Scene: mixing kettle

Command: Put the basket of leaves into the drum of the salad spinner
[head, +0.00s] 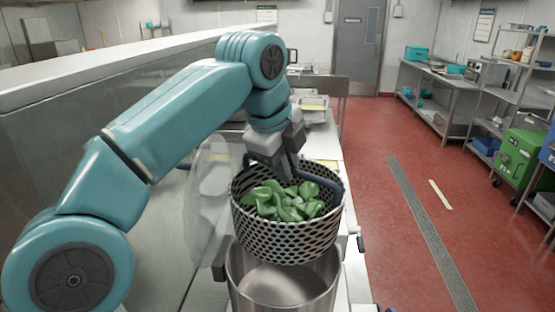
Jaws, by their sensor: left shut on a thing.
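The basket (287,243) is dark and perforated, with green leaves (284,201) inside. My left gripper (283,160) is shut on the basket at its back, by what looks like a dark curved handle. The basket hangs nearly upright. The salad spinner's drum (281,290) is a shiny metal cylinder with an open top, directly below the basket in the picture. The basket hides the drum's back rim, and the drum's inside looks empty where I see it. A translucent round lid (207,200) stands tilted at the drum's left. My right gripper is not in view.
A steel counter (165,240) runs along a low wall at the left. Metal trays (313,103) sit on the counter farther back. A red floor with a drain grate (430,230) is open at the right. A green cabinet (517,155) and steel shelves stand at the far right.

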